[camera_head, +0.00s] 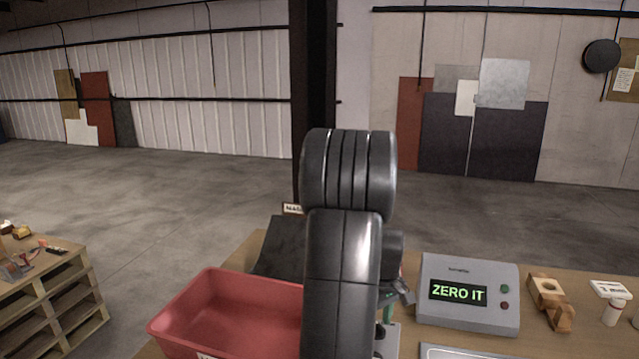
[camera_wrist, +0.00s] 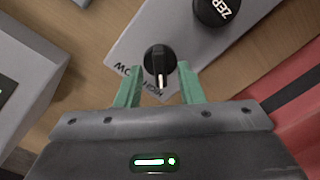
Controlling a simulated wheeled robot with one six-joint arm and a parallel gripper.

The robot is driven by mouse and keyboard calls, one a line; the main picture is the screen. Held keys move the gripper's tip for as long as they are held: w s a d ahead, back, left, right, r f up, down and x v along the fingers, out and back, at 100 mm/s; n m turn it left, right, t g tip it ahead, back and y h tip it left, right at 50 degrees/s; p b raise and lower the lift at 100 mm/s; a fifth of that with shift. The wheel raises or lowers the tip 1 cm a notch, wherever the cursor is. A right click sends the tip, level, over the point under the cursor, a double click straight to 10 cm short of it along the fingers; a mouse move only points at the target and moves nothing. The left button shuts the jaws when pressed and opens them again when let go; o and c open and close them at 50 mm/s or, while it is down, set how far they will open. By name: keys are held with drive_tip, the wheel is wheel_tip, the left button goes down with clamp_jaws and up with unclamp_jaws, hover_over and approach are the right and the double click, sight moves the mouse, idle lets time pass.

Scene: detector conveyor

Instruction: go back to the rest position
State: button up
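My gripper (camera_wrist: 160,82) points down at a pale control panel (camera_wrist: 128,52) in the wrist view. Its two green fingers stand apart, one on each side of a black knob (camera_wrist: 158,57) with a white pointer line. The knob lies at the fingertips; I see no clear grip on it. Lettering on the panel beside the knob is partly covered. In the head view my arm hides most of the gripper and panel. A grey box (camera_head: 467,318) has a display reading "ZERO IT".
A red bin (camera_head: 172,322) stands left of my arm, with a dark sloped surface (camera_head: 277,248) behind it. A pallet-like stand (camera_head: 60,300) is at the far left.

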drive_tip(key=shift+f, duration=0.5)
drive_tip(key=shift+r, duration=0.15)
